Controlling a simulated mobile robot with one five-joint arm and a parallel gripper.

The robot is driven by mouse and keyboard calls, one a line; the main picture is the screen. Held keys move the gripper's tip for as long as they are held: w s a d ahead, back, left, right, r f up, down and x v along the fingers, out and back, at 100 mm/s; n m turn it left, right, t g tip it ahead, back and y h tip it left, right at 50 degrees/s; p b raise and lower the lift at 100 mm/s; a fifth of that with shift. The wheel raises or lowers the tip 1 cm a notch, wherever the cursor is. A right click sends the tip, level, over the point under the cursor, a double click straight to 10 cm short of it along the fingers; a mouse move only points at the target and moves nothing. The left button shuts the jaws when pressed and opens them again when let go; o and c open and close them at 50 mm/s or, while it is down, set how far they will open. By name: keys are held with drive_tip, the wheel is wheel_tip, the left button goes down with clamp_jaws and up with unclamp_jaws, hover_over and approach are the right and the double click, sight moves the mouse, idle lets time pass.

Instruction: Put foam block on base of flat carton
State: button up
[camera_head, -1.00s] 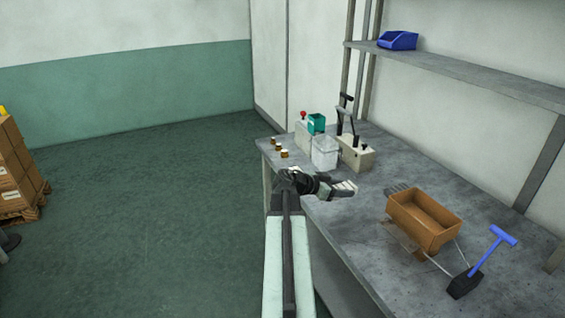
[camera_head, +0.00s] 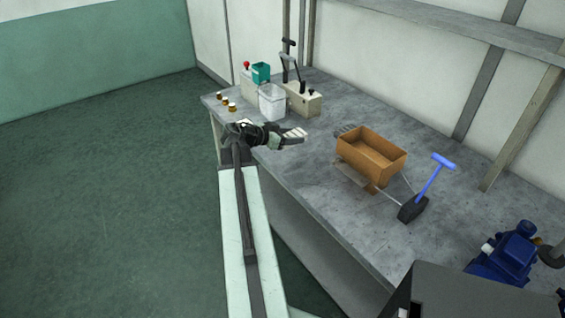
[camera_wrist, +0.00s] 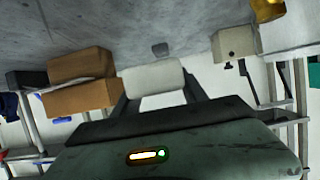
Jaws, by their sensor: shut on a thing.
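My gripper (camera_head: 290,139) reaches over the left part of the grey bench and is shut on a white foam block (camera_head: 295,134). In the wrist view the foam block (camera_wrist: 153,78) sits between the two dark fingers of my gripper (camera_wrist: 156,88). The brown carton (camera_head: 371,158) stands open at the top on the bench, to the right of my gripper and apart from it. Its inside looks empty from here, but part of its base is hidden by the near wall. The carton (camera_wrist: 80,97) also shows at the left of the wrist view.
A black-and-blue tool (camera_head: 413,208) stands right of the carton. A clear bin (camera_head: 271,102), a teal box (camera_head: 261,72) and a beige lever device (camera_head: 304,99) stand behind my gripper. A blue pump (camera_head: 505,257) is at lower right. Bare bench (camera_head: 300,175) lies in front of the carton.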

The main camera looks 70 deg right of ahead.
sight(291, 162)
drive_tip(key=shift+r, duration=0.1)
wheel_tip(291, 162, down, 10)
drive_tip(key=b, duration=0.9)
drive_tip(key=shift+b, duration=0.35)
drive_tip(key=o, duration=1.3)
drive_tip(key=shift+a, duration=0.1)
drive_tip(key=p+v, duration=0.1)
drive_tip(key=v, duration=0.1)
drive_tip(key=p+v, duration=0.1)
drive_tip(key=v, duration=0.1)
drive_tip(key=p+v, duration=0.1)
drive_tip(key=v, duration=0.2)
drive_tip(key=shift+r, duration=0.35)
drive_tip(key=shift+w+a, duration=0.15)
drive_tip(key=shift+a, duration=0.1)
